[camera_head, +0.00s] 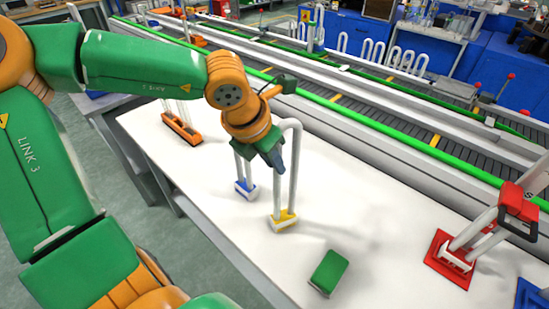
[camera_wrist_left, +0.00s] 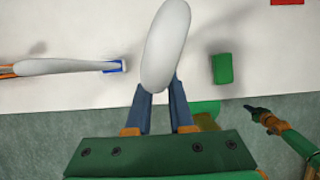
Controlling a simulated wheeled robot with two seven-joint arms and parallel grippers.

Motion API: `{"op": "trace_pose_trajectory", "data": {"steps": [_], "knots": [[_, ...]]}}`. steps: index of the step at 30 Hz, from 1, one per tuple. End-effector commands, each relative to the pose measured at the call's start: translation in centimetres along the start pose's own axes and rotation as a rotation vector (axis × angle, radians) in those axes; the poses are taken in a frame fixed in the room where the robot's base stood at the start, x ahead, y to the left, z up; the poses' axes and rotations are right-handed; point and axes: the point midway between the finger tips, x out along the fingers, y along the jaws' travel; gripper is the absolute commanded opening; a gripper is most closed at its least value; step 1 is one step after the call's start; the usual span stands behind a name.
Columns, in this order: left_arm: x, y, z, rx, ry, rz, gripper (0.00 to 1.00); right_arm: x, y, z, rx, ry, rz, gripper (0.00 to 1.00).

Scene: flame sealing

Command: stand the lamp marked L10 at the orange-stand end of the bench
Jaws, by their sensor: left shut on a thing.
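My left gripper (camera_head: 277,160) is shut on a white U-shaped lamp (camera_head: 294,165) with a yellow base (camera_head: 284,219). The lamp is upright over the white bench; I cannot tell whether its base touches the top. In the left wrist view the fingers (camera_wrist_left: 160,110) close around its white tube (camera_wrist_left: 166,45). A lamp with a blue base (camera_head: 245,188) stands just left of it, partly behind my gripper. The orange stand (camera_head: 182,131) is at the bench's far left end. No L10 mark is legible. My right gripper (camera_wrist_left: 250,108) shows small in the left wrist view, jaws unclear.
A green block (camera_head: 329,272) lies near the front edge. A red stand (camera_head: 447,262) with white tubes and a red clamp is at right, a blue stand (camera_head: 530,296) beyond it. A green-railed conveyor (camera_head: 380,155) runs behind the bench (camera_head: 372,215).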

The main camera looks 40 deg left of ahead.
Motion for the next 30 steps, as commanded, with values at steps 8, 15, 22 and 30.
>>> {"op": "trace_pose_trajectory", "data": {"steps": [8,15,22,30], "knots": [[0.2,0.0,-0.1,-0.001,-0.002,0.000,0.00,0.4,0.0,0.0,-0.001,0.001,0.001,0.00],[0.2,0.0,-0.1,-0.001,-0.001,0.001,0.50,0.4,0.3,0.1,-0.003,0.000,0.004,0.00],[0.1,0.0,0.0,-0.001,0.000,0.001,0.50,0.3,0.4,0.1,-0.003,0.000,0.006,0.00],[-4.7,0.0,0.3,-0.004,-0.010,0.002,0.50,-0.3,0.4,0.0,-0.003,0.000,0.006,0.00]]}}
